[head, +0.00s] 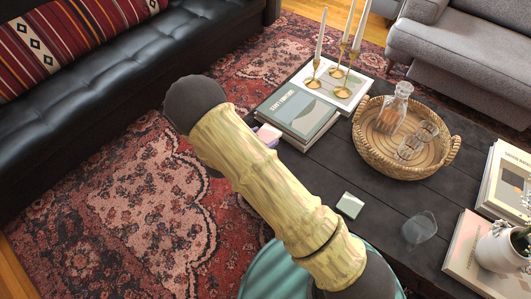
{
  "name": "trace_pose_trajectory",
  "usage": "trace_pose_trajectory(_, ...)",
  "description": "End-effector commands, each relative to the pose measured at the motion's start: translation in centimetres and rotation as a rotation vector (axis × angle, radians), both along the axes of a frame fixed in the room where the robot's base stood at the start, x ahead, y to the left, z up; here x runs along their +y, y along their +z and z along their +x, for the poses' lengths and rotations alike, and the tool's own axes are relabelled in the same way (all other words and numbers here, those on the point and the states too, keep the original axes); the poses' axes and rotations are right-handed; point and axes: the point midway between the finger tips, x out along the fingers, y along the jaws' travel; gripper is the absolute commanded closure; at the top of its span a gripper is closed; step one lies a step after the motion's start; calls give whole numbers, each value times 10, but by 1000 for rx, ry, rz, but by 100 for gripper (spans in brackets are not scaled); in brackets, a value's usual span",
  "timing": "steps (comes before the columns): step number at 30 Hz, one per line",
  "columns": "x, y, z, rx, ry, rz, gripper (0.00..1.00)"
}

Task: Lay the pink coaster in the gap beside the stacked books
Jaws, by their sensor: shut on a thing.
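A small pink and pale patch (268,134) shows past the edge of my arm, close to the left side of the stacked books (300,113). It may be the pink coaster, but most of it is hidden and its shape cannot be made out. The books lie flat on the dark coffee table (312,180) and have a grey-green cover. My gripper is hidden behind my own arm, which crosses the middle of the view. How the gripper meets the pink patch cannot be seen.
A pale square coaster (350,205) and an empty glass (419,230) stand on the table. A wicker tray (365,153) holds a decanter and glasses. Brass candlesticks (336,72) stand on another book (350,103). More books (478,258) and a white vase (498,250) are at right.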

Motion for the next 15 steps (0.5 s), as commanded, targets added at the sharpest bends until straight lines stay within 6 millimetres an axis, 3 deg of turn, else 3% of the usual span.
trace_pose_trajectory(7,-1,-47,0,1,2,-4,62)
trace_pose_trajectory(15,0,-54,0,-2,1,-1,62)
